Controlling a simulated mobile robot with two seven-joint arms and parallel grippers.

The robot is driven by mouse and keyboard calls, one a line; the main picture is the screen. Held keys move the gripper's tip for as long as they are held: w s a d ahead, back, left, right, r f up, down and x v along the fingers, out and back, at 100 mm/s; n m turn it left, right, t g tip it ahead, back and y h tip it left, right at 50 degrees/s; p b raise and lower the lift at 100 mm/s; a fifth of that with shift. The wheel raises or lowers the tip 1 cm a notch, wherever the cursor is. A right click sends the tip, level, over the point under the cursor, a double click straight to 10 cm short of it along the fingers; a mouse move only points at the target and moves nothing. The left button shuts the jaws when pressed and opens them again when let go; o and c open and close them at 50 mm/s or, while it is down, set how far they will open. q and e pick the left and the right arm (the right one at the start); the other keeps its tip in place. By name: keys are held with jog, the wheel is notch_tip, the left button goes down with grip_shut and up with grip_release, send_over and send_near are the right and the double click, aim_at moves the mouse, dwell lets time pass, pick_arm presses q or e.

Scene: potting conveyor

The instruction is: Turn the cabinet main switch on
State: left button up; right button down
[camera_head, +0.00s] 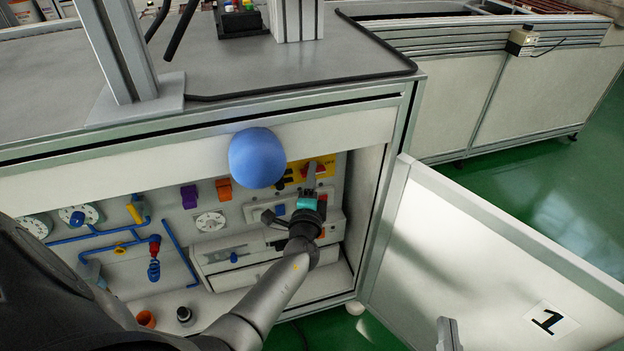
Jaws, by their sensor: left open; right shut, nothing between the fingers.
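The cabinet main switch (319,168) is a red knob on a yellow plate, at the upper right of the open cabinet's inner panel. My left gripper (310,182) reaches into the cabinet from the lower left and is open. Its visible grey finger is up against the switch in the picture and partly covers it. I cannot tell whether it touches the knob, and the knob's exact angle is unclear. My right gripper (447,335) shows only as a grey tip at the bottom edge, shut and empty, in front of the open door.
A blue ball (257,158) shows in front of the cabinet's upper frame, left of the switch. The cabinet door (480,255) stands open at the right. Blue pipes (180,250), gauges and coloured switches fill the panel's left. Green floor is free beyond the door.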

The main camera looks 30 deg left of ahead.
pick_arm(q)
grip_shut()
dwell(0.4)
